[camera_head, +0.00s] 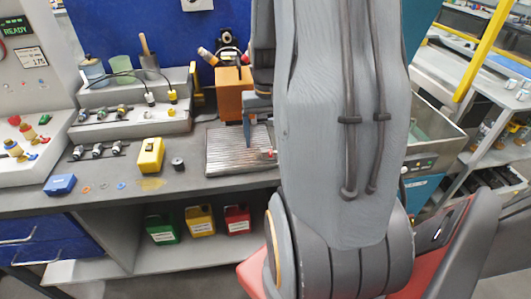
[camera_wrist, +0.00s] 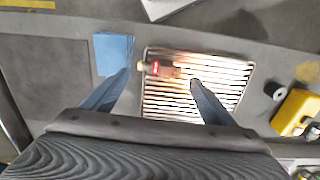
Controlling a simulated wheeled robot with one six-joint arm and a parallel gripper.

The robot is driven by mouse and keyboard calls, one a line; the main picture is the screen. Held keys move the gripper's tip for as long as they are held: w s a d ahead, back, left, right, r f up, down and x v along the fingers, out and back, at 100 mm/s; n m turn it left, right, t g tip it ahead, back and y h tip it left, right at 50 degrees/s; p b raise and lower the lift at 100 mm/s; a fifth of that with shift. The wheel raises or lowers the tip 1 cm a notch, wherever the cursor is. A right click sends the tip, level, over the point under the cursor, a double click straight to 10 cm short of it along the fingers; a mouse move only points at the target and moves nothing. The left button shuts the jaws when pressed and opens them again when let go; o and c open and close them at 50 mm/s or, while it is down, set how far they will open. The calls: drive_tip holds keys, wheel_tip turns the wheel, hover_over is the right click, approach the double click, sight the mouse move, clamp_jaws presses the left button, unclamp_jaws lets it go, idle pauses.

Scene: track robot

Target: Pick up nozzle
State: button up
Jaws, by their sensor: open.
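A small part with a red band, a pale left end and a brownish body, which looks like the nozzle (camera_wrist: 166,70), lies on the ribbed metal tray (camera_wrist: 225,98) in the wrist view. In the head view, only a bit of red and white (camera_head: 268,154) shows on the ribbed tray (camera_head: 225,160), beside my finger. My gripper (camera_wrist: 160,78) is open, with one blue finger on each side of the part in the wrist view. I cannot tell whether either finger touches it. In the head view my arm hides most of the gripper (camera_head: 247,125).
A yellow box (camera_head: 150,155) and a small black cylinder (camera_head: 178,164) stand left of the tray. An orange block (camera_head: 230,92) stands behind it. Several small fittings sit on racks (camera_head: 130,127) at the left. A blue cloth-like square (camera_wrist: 113,50) lies beside the tray.

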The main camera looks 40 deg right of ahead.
sight(267, 153)
drive_tip(key=shift+f+p, duration=0.55)
drive_tip(key=shift+f, duration=1.45)
drive_tip(key=shift+c, duration=0.4)
drive_tip(key=c, duration=1.1)
